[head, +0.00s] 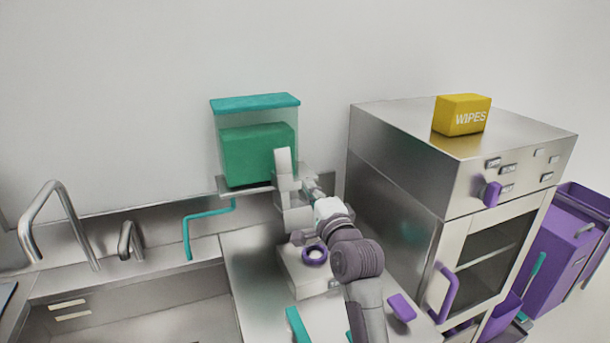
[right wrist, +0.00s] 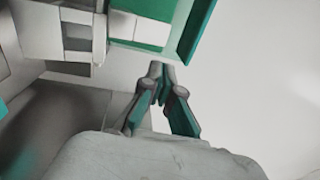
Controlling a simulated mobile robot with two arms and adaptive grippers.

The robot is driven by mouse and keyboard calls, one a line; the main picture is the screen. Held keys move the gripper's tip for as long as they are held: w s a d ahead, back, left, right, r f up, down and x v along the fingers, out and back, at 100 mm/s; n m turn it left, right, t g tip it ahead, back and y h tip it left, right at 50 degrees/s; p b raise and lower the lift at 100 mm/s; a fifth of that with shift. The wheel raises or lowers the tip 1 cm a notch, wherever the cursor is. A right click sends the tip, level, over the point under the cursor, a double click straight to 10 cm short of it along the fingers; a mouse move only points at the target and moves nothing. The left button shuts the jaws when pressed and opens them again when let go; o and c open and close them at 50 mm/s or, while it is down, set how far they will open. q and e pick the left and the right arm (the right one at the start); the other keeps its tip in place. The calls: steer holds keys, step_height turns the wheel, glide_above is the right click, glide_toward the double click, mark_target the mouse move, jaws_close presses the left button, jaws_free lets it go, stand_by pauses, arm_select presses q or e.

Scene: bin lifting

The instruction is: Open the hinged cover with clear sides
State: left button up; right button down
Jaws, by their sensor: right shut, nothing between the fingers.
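The hinged cover (head: 255,103) has a teal top and clear sides. It stands against the back wall around a green block (head: 258,153) on a small ledge, and it looks down. In the right wrist view the cover's teal edge (right wrist: 199,32) is at the top, with the green block (right wrist: 155,8) beside it. My right gripper (head: 308,180) is just right of the cover's lower right corner, partly hidden by its own wrist. Its fingertips (right wrist: 159,72) are together and empty, close to the cover; contact cannot be told. My left gripper is not in view.
Pale blocky parts (head: 294,219) stand below the cover's right side, close to my gripper. A steel oven (head: 400,160) with a yellow wipes box (head: 461,115) on top stands right. A sink with a tap (head: 60,205) is left. The wall above the cover is clear.

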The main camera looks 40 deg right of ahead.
steer(key=shift+p+x, duration=0.35)
steer(key=shift+x, duration=1.15)
steer(key=shift+r, duration=0.1)
steer(key=x, duration=0.3)
steer(key=r+p+x, duration=0.1)
steer(key=x, duration=0.7)
steer(key=shift+r+p, duration=0.25)
steer(key=shift+p, duration=0.1)
steer(key=shift+s+a+r, duration=0.15)
steer(key=shift+r, duration=0.1)
steer(key=shift+f, duration=0.2)
